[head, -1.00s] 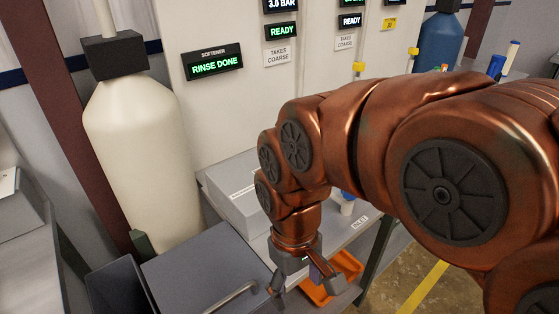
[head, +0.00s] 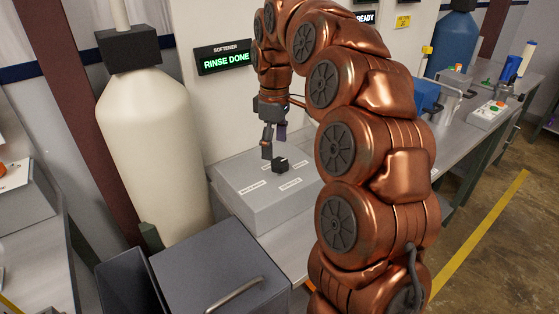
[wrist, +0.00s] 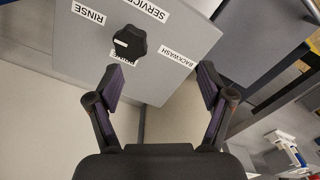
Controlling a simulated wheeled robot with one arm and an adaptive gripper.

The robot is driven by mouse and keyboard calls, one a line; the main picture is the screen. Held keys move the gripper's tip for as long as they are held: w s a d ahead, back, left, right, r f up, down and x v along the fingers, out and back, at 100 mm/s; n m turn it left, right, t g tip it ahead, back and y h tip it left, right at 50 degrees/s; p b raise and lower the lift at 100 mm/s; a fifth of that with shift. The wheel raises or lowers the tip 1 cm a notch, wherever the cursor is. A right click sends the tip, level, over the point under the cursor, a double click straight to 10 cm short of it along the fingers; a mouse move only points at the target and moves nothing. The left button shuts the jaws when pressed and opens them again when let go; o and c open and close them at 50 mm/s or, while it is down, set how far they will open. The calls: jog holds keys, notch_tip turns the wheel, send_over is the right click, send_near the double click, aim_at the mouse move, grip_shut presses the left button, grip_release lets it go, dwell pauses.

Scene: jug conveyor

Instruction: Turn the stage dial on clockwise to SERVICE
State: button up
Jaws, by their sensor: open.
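The black lobed stage dial (head: 280,165) sits on top of a grey box (head: 250,205) in the head view. In the wrist view the dial (wrist: 130,42) has a white mark on its left part and is ringed by labels. I read RINSE (wrist: 89,12), SERVICE (wrist: 146,9) and BACKWASH (wrist: 178,56); a fourth label is partly hidden by the dial. My gripper (head: 274,140) is above the dial, fingers pointing down. In the wrist view my gripper (wrist: 160,74) is open and empty, with the dial beyond the fingertips and nearer the left finger.
A softener display (head: 225,57) on the wall reads RINSE DONE. A white tank (head: 155,150) stands left of the box. A dark lidded bin with a handle (head: 220,275) is in front. A bench with a button box (head: 488,115) extends to the right.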

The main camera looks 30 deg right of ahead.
aim_at(280, 162)
jog(key=w+d, duration=0.2)
jog(key=w, duration=0.1)
jog(key=shift+w+d+f, duration=0.1)
jog(key=shift+d+f, duration=0.15)
jog(key=shift+d, duration=0.15)
jog(key=shift+f+p, duration=0.8)
jog(key=shift+f, duration=3.05)
jog(key=shift+c, duration=0.3)
jog(key=c, duration=1.1)
